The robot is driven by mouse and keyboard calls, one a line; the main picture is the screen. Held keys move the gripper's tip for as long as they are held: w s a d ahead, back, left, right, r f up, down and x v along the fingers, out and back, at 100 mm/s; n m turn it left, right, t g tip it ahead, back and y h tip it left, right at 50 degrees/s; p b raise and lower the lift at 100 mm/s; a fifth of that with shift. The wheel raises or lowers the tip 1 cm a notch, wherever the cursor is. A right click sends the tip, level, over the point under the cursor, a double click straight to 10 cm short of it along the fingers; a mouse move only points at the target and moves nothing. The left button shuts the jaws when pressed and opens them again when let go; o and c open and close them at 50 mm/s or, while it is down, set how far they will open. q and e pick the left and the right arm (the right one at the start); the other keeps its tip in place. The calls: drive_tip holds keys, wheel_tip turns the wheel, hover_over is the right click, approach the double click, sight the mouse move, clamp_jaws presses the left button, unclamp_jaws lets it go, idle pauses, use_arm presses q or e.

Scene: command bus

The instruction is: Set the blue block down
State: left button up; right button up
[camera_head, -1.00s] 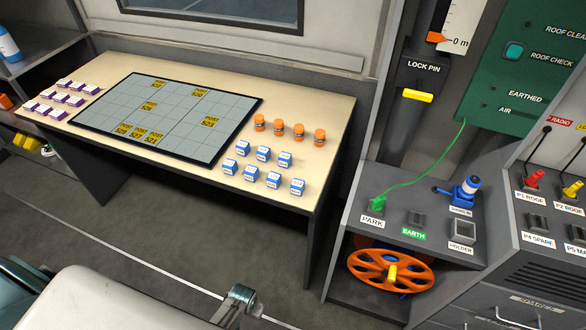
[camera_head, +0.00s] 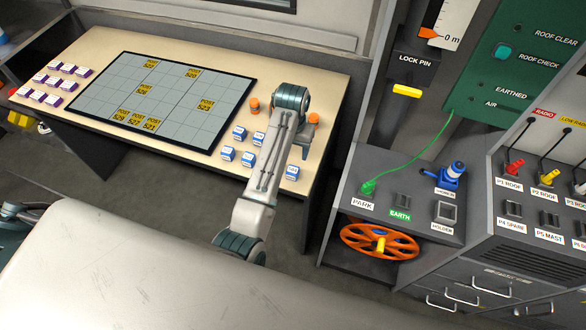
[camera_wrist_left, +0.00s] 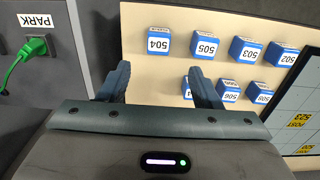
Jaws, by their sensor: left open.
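Several blue blocks with white label faces stand on the table (camera_head: 330,82), some hidden behind my left arm in the head view. One blue block (camera_head: 292,172) stands to the right of the arm. In the left wrist view my left gripper (camera_wrist_left: 160,70) is open, with bare table between its fingers. Another block (camera_wrist_left: 188,88) is partly hidden by the right-hand finger. My right gripper is not in view.
A dark-framed grid board (camera_head: 160,98) with yellow tags lies left of the blocks. Purple-and-white blocks (camera_head: 40,95) are at the far left. Orange jars (camera_head: 254,105) stand behind the blue blocks, partly hidden. A grey console (camera_head: 400,225) with a green plug (camera_head: 368,187) is to the right.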

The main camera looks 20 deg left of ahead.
use_arm(q)
drive_tip(key=p, duration=0.1)
hover_over(293, 169)
wheel_tip(293, 169, down, 5)
drive_tip(key=shift+a+f, duration=0.1)
drive_tip(key=shift+a, duration=0.05)
drive_tip(key=shift+f+p, duration=0.25)
drive_tip(key=shift+p, duration=0.2)
wheel_tip(293, 169, down, 3)
drive_tip(key=shift+s+f+p, duration=0.15)
drive_tip(key=shift+f+p, duration=0.05)
drive_tip(key=shift+p, duration=0.7)
drive_tip(key=shift+f, duration=0.7)
drive_tip(key=shift+c, duration=0.5)
drive_tip(key=c, duration=1)
drive_tip(key=shift+c, duration=0.2)
drive_tip(key=shift+r, duration=0.15)
